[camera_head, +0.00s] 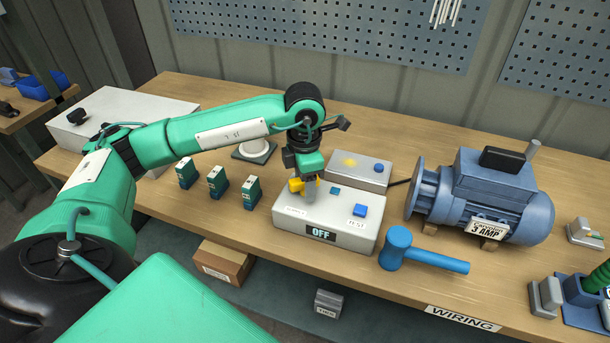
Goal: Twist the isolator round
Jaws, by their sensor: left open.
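A pale control box (340,232) with a black OFF label stands on the bench, in the middle of the view. A yellow part, which looks like the isolator's handle (296,186), is on its top left, partly hidden by my left gripper. My left gripper (309,190) points down at this yellow part with its jaws open. I cannot tell whether the fingers touch it. A blue button (360,210) and a small teal square show on the same box. My right gripper is not in view.
A grey box with a blue button (345,172) stands behind. A blue motor (485,200) is at the right, with a blue mallet (420,253) in front of it. Several small green blocks (218,182) stand left of the control box. Bare bench lies behind the motor.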

